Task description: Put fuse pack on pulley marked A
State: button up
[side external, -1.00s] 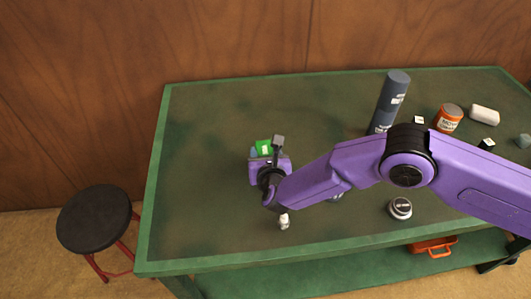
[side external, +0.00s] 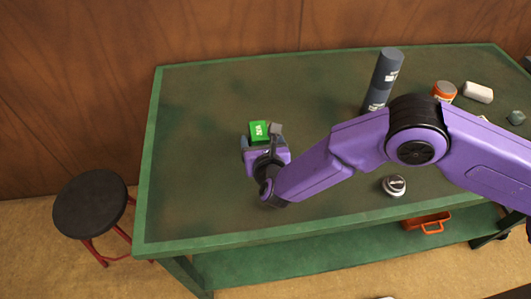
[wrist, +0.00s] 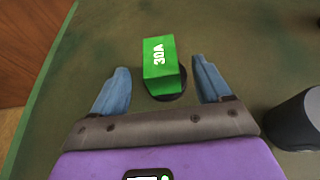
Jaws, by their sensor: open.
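The fuse pack is a green box (wrist: 160,62) marked 30A in white. It also shows in the side view (side external: 259,132), just beyond my gripper (side external: 266,148). In the wrist view my gripper (wrist: 161,86) is open, with one blue fingertip to each side of the pack's near end. I see no finger closed on it. A dark round shape shows under the pack's near end; I cannot tell if it is a disc or shadow. No letter A is readable. A round dark-and-silver piece (side external: 394,186), possibly a pulley, sits right of my arm near the front edge.
A tall dark cylinder (side external: 384,75) with white labels stands at the back. An orange jar (side external: 444,91) and a white block (side external: 478,92) are at the right. A dark grey rounded object (wrist: 297,120) is cut off at the wrist view's right. The table's left side is clear.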

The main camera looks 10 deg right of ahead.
jog(key=v, duration=0.7)
jog(key=shift+s, duration=0.15)
jog(key=shift+r, duration=0.1)
jog(key=s+d+r+m+g+h, duration=0.15)
jog(key=d+r+m, duration=0.25)
jog(key=d, duration=0.4)
jog(key=s+d+r+m+g+h, duration=0.1)
jog(key=d+r+m+g, duration=0.25)
jog(key=d, duration=0.45)
jog(key=s+d+r+m+g+h, duration=0.1)
jog(key=s+d+r+m, duration=0.1)
jog(key=d+r+m, duration=0.4)
jog(key=s+d+r+m+g+y, duration=0.1)
jog(key=s+d+m+g+y, duration=0.3)
jog(key=s+d, duration=1.5)
jog(key=s+m+g, duration=0.1)
jog(key=m+g, duration=0.2)
jog(key=m, duration=0.3)
jog(key=shift+s+d+r, duration=0.35)
